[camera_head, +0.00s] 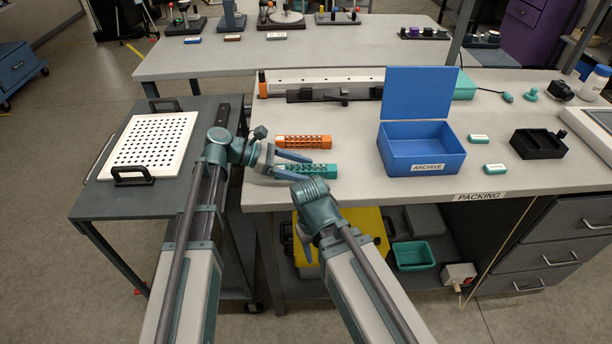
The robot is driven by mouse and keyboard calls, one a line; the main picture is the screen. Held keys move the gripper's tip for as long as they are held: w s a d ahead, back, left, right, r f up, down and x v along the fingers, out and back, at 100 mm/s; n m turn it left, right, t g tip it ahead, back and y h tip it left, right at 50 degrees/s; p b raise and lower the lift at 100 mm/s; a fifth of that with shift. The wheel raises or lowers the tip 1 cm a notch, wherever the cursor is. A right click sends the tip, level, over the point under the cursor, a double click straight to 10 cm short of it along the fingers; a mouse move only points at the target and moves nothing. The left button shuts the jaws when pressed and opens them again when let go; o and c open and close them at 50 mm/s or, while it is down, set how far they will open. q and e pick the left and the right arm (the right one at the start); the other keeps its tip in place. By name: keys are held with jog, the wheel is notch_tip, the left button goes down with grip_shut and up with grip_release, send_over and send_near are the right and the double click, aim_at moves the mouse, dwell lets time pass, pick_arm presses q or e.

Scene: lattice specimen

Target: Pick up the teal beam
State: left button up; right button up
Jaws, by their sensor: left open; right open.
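The teal beam (324,170) is a short perforated bar lying near the front left edge of the packing table. My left gripper (305,167) points right at it, with its two fingers apart. The fingers lie on either side of the beam's left part in the picture; whether they touch it I cannot tell. My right gripper (305,244) is lower, by the table's front edge, mostly hidden by its own wrist, and apart from the beam.
An orange beam (303,142) lies just behind the teal one. A blue open-lidded ARCHIVE box (421,148) stands to the right, with clear tabletop between. A dark rail (330,95) lies behind. A white perforated plate (150,143) sits on the side cart (92,200).

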pick_arm(q)
jog(key=shift+d, duration=0.25)
grip_shut()
pick_arm(e)
jog(key=shift+f, duration=0.1)
dwell(0.3)
